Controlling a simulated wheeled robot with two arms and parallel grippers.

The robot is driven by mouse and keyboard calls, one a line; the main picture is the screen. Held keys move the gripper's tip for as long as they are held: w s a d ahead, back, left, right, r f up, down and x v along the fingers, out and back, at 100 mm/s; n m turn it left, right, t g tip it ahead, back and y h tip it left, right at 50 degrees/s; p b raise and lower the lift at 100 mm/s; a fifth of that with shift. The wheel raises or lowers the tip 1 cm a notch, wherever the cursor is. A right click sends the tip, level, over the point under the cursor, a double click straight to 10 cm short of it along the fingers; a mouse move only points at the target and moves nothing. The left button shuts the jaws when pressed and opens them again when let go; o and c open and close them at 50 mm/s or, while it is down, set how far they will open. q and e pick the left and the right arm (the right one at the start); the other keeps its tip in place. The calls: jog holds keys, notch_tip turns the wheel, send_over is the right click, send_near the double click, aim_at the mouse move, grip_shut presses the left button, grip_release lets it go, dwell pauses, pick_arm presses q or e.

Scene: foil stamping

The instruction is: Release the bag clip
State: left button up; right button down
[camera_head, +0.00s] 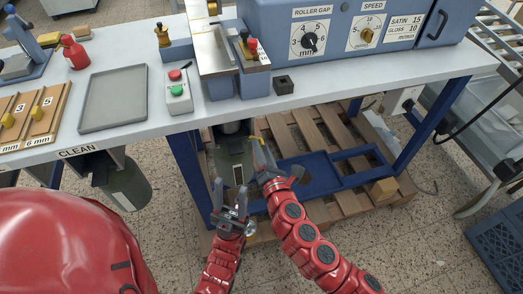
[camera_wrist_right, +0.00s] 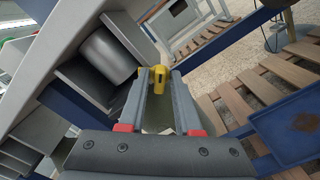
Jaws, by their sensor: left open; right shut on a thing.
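The yellow bag clip (camera_head: 257,141) is at the tips of my right gripper (camera_head: 264,158), below the table's front edge. In the right wrist view the clip (camera_wrist_right: 159,86) sits between the fingertips of the right gripper (camera_wrist_right: 158,92), which is shut on it. A grey-green bin or bag (camera_head: 232,150) with a pale label stands under the table, just left of the right gripper. I cannot tell whether the clip touches it. My left gripper (camera_head: 230,194) is open and empty, lower and to the left, in front of that bin or bag.
The blue table legs (camera_head: 187,170) flank this space. A wooden pallet (camera_head: 310,130) and a blue frame (camera_head: 345,165) lie low to the right. A grey cylinder (camera_wrist_right: 107,56) shows left of the fingers in the right wrist view.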

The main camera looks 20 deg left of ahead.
jog(key=shift+f+m+b, duration=0.15)
jog(key=shift+m+b, duration=1.05)
jog(key=shift+m, duration=3.4)
jog(key=c, duration=0.9)
grip_release()
jog(key=shift+o, duration=0.2)
jog(key=shift+d, duration=0.15)
